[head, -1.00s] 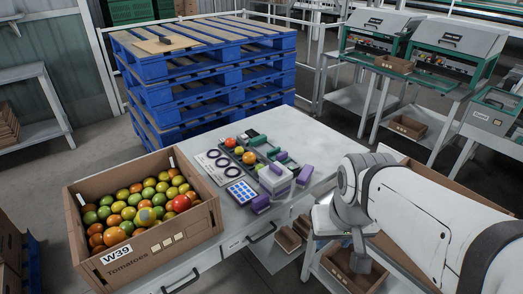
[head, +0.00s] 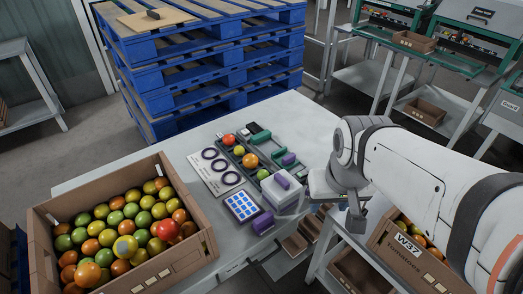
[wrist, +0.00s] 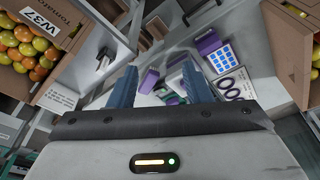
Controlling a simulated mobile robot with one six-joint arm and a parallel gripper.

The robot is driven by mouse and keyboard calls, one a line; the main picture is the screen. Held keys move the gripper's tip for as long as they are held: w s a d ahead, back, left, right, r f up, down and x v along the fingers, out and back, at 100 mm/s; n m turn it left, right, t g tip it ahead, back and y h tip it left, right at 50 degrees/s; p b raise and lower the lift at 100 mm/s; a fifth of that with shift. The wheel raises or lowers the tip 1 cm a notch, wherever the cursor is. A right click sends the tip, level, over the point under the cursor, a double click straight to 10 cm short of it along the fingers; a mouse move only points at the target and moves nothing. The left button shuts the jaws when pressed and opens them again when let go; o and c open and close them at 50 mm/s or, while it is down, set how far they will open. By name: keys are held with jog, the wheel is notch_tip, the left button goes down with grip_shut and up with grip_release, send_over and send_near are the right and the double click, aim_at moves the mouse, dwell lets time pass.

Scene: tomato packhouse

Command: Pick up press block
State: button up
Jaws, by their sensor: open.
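The bench holds several purple-topped or purple pieces, and I cannot tell for certain which is the press block. A pale grey block with a purple bar on top (head: 283,190) stands at the bench's right front. A low purple block (head: 262,222) lies in front of the blue-dotted pad and also shows in the wrist view (wrist: 208,43). Another purple piece (wrist: 148,80) appears between my fingers in the wrist view, apart from them. My gripper (wrist: 160,67) is open and empty, its two blue fingers spread above the bench's right side.
A tomato crate W39 (head: 190,258) stands on the bench at left. The blue-dotted pad (head: 241,206), a ring card (head: 207,181) and a dark tray with fruit (head: 229,145) crowd the bench. Crate W37 (head: 388,247) is at lower right. Blue pallets (head: 185,98) stand behind.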

jog(key=o, duration=0.5)
jog(key=w+a+f+n+g, duration=0.1)
jog(key=w+a+f+n, duration=0.2)
jog(key=w+a+f, duration=0.3)
jog(key=shift+w+f+n, duration=0.2)
jog(key=shift+w+n, duration=0.1)
jog(key=shift+w, duration=0.65)
jog(key=n+g, duration=0.2)
jog(key=n, duration=0.1)
send_over(263, 217)
notch_tip(263, 217, down, 10)
jog(key=shift+r+p, duration=0.15)
jog(key=shift+p, duration=0.25)
jog(key=shift+a+f, duration=0.2)
jog(key=shift+f, duration=0.4)
jog(key=shift+d+f, duration=0.15)
jog(key=shift+f, duration=1.7)
jog(key=shift+d+f, duration=0.1)
jog(key=shift+f, duration=1.75)
